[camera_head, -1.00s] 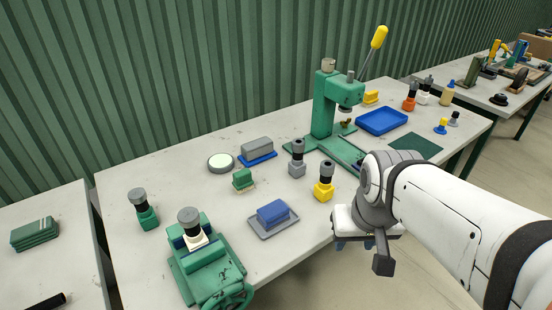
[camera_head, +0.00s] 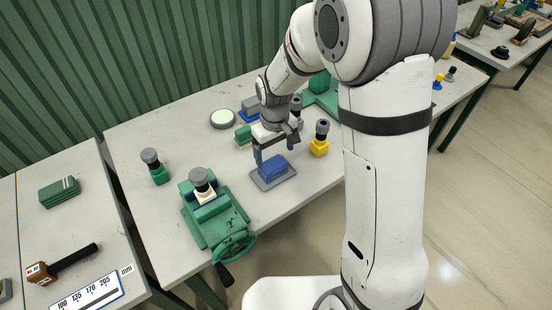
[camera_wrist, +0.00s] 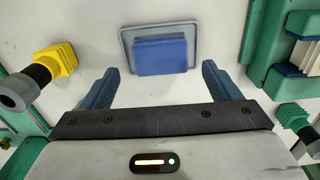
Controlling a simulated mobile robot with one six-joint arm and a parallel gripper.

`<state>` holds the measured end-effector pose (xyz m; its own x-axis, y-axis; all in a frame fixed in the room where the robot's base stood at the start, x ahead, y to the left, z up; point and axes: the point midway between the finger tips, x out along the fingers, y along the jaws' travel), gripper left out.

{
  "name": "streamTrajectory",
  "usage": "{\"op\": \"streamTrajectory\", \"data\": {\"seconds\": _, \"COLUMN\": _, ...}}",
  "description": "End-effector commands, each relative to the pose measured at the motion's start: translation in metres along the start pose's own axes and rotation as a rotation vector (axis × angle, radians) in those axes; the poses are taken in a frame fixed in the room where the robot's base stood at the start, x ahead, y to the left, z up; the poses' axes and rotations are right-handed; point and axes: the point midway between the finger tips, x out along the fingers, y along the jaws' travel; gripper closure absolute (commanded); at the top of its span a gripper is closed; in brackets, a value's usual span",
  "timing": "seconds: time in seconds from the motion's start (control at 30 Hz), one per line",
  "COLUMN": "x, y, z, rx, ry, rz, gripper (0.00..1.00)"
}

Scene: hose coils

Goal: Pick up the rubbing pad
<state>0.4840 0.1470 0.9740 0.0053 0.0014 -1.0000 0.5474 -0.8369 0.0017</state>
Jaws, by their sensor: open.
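The likely rubbing pad is a blue block (camera_head: 273,167) lying on a small grey tray (camera_head: 290,174) near the front of the bench. In the wrist view the blue block (camera_wrist: 160,55) lies on its tray (camera_wrist: 193,30), centred left to right and just beyond the fingertips. My gripper (camera_head: 272,158) is over the tray, pointing down. Its two blue fingers are apart and empty in the wrist view (camera_wrist: 160,82). The block shows between their directions, and no contact is visible. The exact height of the fingertips above the block cannot be told.
A yellow-based stamp (camera_head: 319,147) stands right of the tray. A green vise (camera_head: 215,222) holding a stamp stands left. A green block (camera_head: 242,136) and a grey block (camera_head: 250,103) are behind my gripper. A round pale disc (camera_head: 223,119) lies farther back.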

Motion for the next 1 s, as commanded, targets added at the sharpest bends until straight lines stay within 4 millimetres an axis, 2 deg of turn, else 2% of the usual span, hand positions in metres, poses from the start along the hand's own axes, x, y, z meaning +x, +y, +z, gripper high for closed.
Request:
{"op": "streamTrajectory", "data": {"seconds": 0.47, "x": 0.044, "y": -0.001, "z": -0.006, "rx": -0.016, "ry": -0.01, "rz": -0.003, "gripper": 0.16}}
{"op": "streamTrajectory", "data": {"seconds": 0.7, "x": 0.075, "y": 0.001, "z": -0.007, "rx": -0.015, "ry": -0.009, "rz": -0.002, "gripper": 0.16}}
{"op": "streamTrajectory", "data": {"seconds": 1.0, "x": 0.083, "y": 0.002, "z": -0.008, "rx": -0.015, "ry": -0.005, "rz": -0.002, "gripper": 0.16}}
